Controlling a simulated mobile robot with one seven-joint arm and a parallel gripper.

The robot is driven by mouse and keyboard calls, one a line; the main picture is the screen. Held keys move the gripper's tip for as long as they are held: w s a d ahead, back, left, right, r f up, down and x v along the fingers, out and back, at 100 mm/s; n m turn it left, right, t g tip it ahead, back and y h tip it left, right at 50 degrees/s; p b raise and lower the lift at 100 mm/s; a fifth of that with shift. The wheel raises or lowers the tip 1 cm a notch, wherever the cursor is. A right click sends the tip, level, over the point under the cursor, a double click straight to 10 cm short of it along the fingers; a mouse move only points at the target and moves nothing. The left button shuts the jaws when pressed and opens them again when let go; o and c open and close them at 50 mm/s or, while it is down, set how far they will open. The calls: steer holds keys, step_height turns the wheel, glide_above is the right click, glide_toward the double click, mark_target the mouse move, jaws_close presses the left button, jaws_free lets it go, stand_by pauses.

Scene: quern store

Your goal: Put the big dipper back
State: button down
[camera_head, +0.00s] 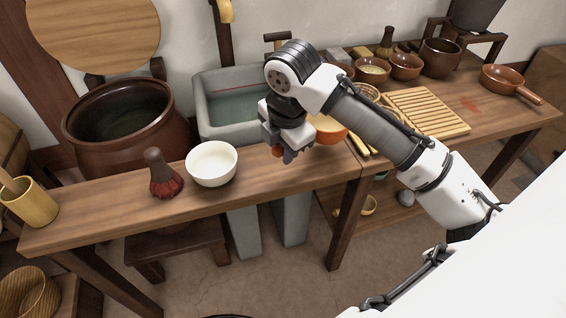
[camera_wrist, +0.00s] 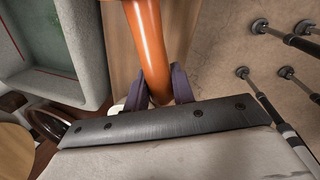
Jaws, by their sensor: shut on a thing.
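My gripper (camera_head: 287,150) is over the near edge of the wooden bench, in front of the stone basin. In the wrist view my gripper (camera_wrist: 160,92) is shut on a glossy orange-brown handle (camera_wrist: 148,45), which appears to be the big dipper's. In the head view a small orange tip (camera_head: 277,152) shows beside the fingers. An orange-brown bowl (camera_head: 331,130) shows behind my wrist, perhaps the same dipper's cup; my arm hides the join. I cannot tell whether the dipper touches the bench.
A white bowl (camera_head: 212,163) and a red-brown whisk (camera_head: 164,175) stand left of my gripper. The stone basin (camera_head: 205,110) and a large brown jar (camera_head: 165,130) stand behind the bench. A slatted board (camera_head: 428,112) and several brown bowls occupy the right side.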

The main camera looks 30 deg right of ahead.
steer(key=shift+s+x, duration=0.25)
steer(key=shift+x, duration=0.85)
steer(key=shift+s+x, duration=0.2)
steer(key=shift+x, duration=0.9)
steer(key=shift+a+f, duration=0.1)
steer(key=shift+f, duration=0.05)
steer(key=c, duration=1.2)
jaws_free()
steer(key=v, duration=1.2)
